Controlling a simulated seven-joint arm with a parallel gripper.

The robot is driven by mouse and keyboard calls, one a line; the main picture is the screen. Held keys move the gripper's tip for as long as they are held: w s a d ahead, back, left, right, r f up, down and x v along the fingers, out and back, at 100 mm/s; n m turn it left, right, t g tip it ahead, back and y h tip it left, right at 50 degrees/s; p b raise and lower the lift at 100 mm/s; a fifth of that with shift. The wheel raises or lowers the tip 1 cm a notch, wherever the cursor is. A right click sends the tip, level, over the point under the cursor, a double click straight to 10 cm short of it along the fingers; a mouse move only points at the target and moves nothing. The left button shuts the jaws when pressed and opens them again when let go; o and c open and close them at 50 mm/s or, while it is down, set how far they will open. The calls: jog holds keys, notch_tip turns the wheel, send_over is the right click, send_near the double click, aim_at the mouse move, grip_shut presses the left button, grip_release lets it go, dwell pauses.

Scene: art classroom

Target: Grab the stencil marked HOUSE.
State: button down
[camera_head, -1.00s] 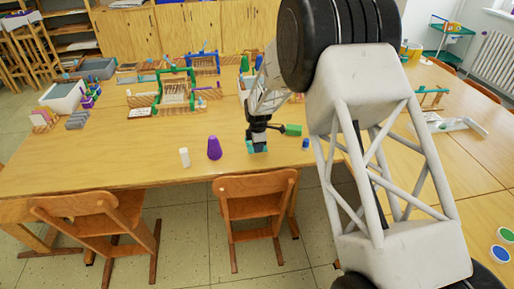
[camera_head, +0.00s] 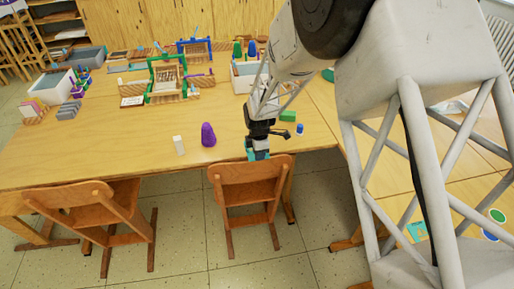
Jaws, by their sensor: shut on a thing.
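My gripper (camera_head: 258,147) points down at the table's near edge, above the back of the middle chair. It is shut on a small teal piece (camera_head: 258,155), of which only a little shows. No lettering can be read on it, so I cannot tell whether it is the HOUSE stencil. On the right table lie a flat teal piece with a cutout (camera_head: 417,231), a green disc (camera_head: 497,215) and a blue disc (camera_head: 489,235). Their markings are too small to read, and my arm hides part of that table.
A purple cone (camera_head: 208,134) and a white block (camera_head: 179,145) stand left of my gripper. A green block (camera_head: 288,116) and a small blue item (camera_head: 299,129) are to its right. Looms (camera_head: 166,80) and bins stand farther back. Two wooden chairs (camera_head: 252,190) are at the near edge.

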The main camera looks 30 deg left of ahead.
jog(key=shift+s+d, duration=0.4)
